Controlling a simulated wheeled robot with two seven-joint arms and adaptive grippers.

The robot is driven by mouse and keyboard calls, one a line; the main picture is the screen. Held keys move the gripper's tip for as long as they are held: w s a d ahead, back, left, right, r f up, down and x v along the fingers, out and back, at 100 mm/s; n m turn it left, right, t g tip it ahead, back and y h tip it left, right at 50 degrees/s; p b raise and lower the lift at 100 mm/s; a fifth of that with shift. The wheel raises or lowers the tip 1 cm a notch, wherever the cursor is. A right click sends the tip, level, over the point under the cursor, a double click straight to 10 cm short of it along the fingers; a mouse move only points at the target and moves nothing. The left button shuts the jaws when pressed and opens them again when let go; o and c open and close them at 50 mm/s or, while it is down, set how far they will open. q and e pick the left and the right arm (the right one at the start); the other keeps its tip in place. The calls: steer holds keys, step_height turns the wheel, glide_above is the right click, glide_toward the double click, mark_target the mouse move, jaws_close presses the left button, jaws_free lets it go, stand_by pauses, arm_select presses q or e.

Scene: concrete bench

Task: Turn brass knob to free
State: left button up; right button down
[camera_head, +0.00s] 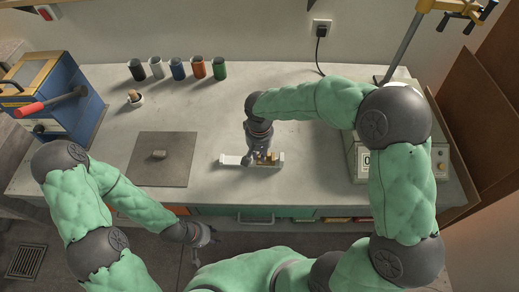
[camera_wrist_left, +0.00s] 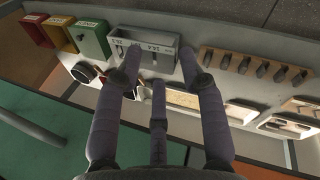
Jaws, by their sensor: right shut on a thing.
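A small pale fixture (camera_head: 232,159) with brass parts lies on the bench, right of the grey mat. The brass knob (camera_head: 265,158) is at its right part and is partly hidden by my right gripper (camera_head: 258,154). That gripper points down from above and is shut on the knob; its fingertips are hard to make out at this size. My left gripper (camera_head: 207,236) is open and empty, low in front of the bench, well away from the fixture. Its spread fingers also show in the left wrist view (camera_wrist_left: 158,75).
Several coloured cups (camera_head: 178,69) stand at the back. A blue box (camera_head: 85,110) is far left, a grey instrument (camera_head: 357,165) right. The wrist view shows a grey bin (camera_wrist_left: 145,55) and a tool rack (camera_wrist_left: 255,68).

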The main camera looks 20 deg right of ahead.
steer(key=shift+n+p, duration=0.6)
steer(key=shift+n, duration=0.5)
steer(key=c, duration=1.2)
jaws_free()
step_height(320, 180, up, 12)
